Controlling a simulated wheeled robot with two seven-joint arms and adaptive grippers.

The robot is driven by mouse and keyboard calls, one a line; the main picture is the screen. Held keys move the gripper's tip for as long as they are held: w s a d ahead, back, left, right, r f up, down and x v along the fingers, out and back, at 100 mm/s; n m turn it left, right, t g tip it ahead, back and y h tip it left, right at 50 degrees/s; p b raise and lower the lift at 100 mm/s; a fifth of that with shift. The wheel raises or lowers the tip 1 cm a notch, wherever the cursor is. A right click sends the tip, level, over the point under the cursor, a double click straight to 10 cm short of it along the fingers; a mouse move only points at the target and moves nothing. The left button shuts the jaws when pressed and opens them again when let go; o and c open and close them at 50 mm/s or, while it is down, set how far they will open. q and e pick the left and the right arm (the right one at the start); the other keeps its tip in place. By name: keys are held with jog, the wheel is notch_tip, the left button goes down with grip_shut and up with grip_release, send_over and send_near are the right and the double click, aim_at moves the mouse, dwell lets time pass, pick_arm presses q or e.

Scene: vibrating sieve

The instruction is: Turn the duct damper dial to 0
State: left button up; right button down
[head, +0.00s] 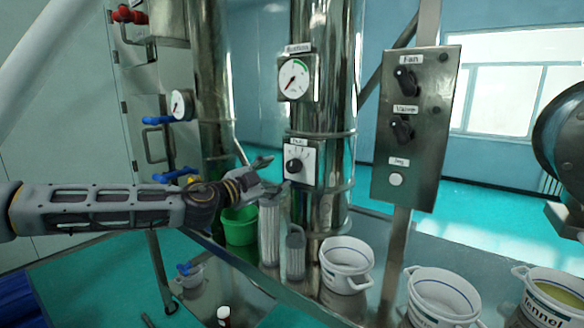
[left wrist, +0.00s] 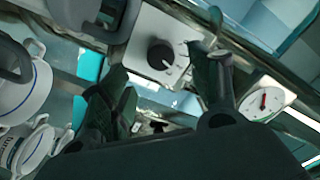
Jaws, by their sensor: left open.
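The duct damper dial is a black round knob (head: 294,166) on a square white plate (head: 307,175), mounted on the shiny vertical duct (head: 327,130). A small label sits above it, and its scale numbers are too small to read. My left gripper (head: 275,174) is open just left of the dial, its fingers pointing toward it. In the left wrist view the knob (left wrist: 160,55) shows in the gap between the two spread dark fingers, apart from both. A light pointer mark shows on the knob. My right gripper is not in view.
A round suction gauge (head: 294,79) sits above the dial. A metal panel (head: 416,125) with fan and valve knobs stands to the right. Below are a green bucket (head: 240,226), grey cylindrical containers (head: 295,252) and white pots (head: 345,265). Blue-handled valves (head: 170,177) are at left.

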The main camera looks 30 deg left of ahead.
aim_at(289, 168)
pick_arm(q)
jog(key=shift+w+d+p, duration=0.15)
jog(key=shift+w+p, duration=0.45)
jog(key=shift+w, duration=1.35)
jog(key=shift+w+d+p, duration=0.1)
jog(key=shift+w+p, duration=0.35)
jog(key=shift+p, duration=0.25)
jog(key=shift+w+p, duration=0.55)
jog(key=shift+w, duration=0.05)
jog(key=shift+w+p, duration=0.5)
jog(key=shift+p, duration=0.05)
jog(key=shift+w+r+p, duration=0.1)
jog(key=shift+w+p, duration=0.3)
jog(key=shift+p, duration=0.1)
jog(key=shift+w+p, duration=0.45)
jog(key=shift+p, duration=0.1)
jog(key=shift+w, duration=0.3)
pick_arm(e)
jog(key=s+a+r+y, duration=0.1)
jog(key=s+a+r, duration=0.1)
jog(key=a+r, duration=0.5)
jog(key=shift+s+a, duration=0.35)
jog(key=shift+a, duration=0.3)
pick_arm(q)
jog(key=shift+d, duration=0.1)
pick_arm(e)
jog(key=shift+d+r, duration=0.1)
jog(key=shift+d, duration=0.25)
